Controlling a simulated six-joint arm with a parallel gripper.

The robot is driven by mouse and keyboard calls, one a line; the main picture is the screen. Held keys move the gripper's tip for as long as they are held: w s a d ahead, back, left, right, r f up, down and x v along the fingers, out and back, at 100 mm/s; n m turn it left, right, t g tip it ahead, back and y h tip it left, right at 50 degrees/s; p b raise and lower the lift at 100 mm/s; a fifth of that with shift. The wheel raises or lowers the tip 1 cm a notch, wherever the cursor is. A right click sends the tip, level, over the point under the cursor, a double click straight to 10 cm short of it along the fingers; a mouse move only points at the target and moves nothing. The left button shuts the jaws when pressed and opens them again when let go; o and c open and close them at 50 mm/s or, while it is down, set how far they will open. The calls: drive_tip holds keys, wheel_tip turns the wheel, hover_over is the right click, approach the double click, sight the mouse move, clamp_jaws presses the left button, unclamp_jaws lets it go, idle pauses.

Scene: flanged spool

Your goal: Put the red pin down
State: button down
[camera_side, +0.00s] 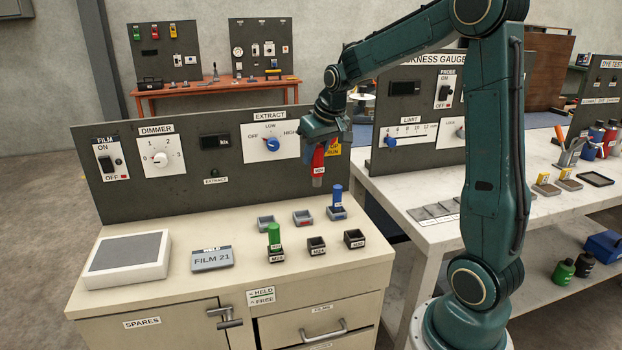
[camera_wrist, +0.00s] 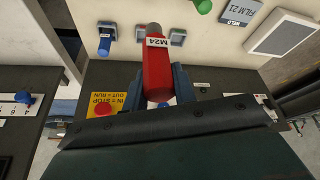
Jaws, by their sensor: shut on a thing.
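My gripper (camera_side: 322,146) is shut on the red pin (camera_side: 318,167) and holds it upright in the air, above and behind the sockets. In the wrist view the red pin (camera_wrist: 157,70) sits between both fingers, and its label reads M24. On the bench are a back row of grey trays and a front row of black sockets. The middle grey tray (camera_side: 302,218) and left grey tray (camera_side: 265,223) look empty. The middle black socket (camera_side: 316,246) and right black socket (camera_side: 354,239) are empty.
A green pin (camera_side: 274,236) stands in the left black socket. A blue pin (camera_side: 337,195) stands in the right grey tray. A FILM 21 plate (camera_side: 212,258) and a white pad box (camera_side: 128,258) lie left. A dark control panel (camera_side: 200,170) rises behind.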

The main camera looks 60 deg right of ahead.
drive_tip(key=shift+f, duration=0.1)
wheel_tip(320, 180, down, 16)
idle(0.5)
drive_tip(key=shift+f, duration=1.85)
drive_tip(key=shift+f, duration=0.4)
drive_tip(key=c, duration=1.1)
unclamp_jaws()
drive_tip(key=shift+r, duration=0.1)
